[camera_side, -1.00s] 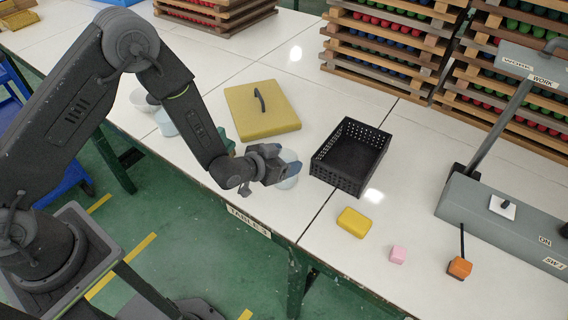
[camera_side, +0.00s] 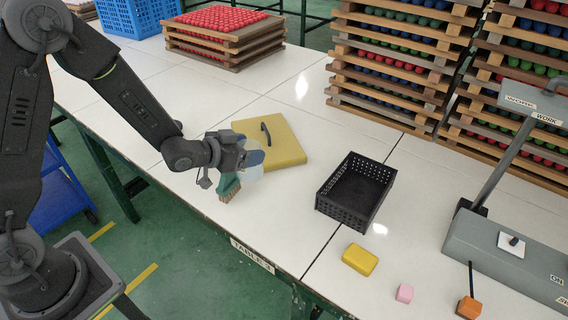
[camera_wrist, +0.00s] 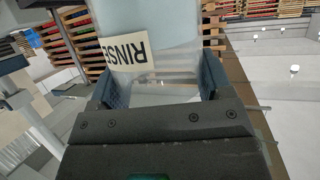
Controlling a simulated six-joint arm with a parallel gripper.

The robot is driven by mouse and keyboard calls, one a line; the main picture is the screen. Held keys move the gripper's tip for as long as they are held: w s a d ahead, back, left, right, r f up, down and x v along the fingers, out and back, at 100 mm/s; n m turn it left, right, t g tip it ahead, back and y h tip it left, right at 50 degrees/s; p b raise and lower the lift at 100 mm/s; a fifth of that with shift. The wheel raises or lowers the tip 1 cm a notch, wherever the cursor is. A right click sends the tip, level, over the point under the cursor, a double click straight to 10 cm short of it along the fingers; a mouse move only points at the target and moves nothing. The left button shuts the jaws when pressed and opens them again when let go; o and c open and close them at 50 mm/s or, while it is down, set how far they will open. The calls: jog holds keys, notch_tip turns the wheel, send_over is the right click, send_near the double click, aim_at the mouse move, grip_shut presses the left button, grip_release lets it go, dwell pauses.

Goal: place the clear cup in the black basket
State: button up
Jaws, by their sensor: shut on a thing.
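The clear cup (camera_side: 254,172) is in my gripper (camera_side: 250,158), pale and see-through, held between the jaws. In the side view it appears over the yellow board's near left corner and beside the brush; its height above the table is hard to judge. In the wrist view the cup (camera_wrist: 165,88) fills the space between the two dark fingers (camera_wrist: 160,88). The black basket (camera_side: 333,211) stands on the table to the right of my gripper. It is open-topped, has perforated walls and looks empty.
A yellow board (camera_side: 285,145) with a dark handle lies behind the cup. A green brush (camera_side: 228,187) is just below my gripper. A yellow block (camera_side: 360,260), pink cube (camera_side: 404,293) and orange block (camera_side: 468,307) lie in front of the basket. Stacked trays (camera_side: 395,75) stand behind.

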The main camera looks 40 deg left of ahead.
jog(key=shift+a+r, duration=0.1)
jog(key=shift+a, duration=0.05)
jog(key=shift+w, duration=0.2)
jog(key=w+d+m+h, duration=0.1)
jog(key=w+d, duration=0.5)
jog(key=d, duration=0.5)
jog(key=w+d, duration=0.6)
jog(key=d, duration=0.6)
jog(key=shift+g, duration=0.3)
jog(key=shift+d+f, duration=0.15)
jog(key=shift+f, duration=4.95)
jog(key=shift+f, duration=0.15)
jog(key=o, duration=1.4)
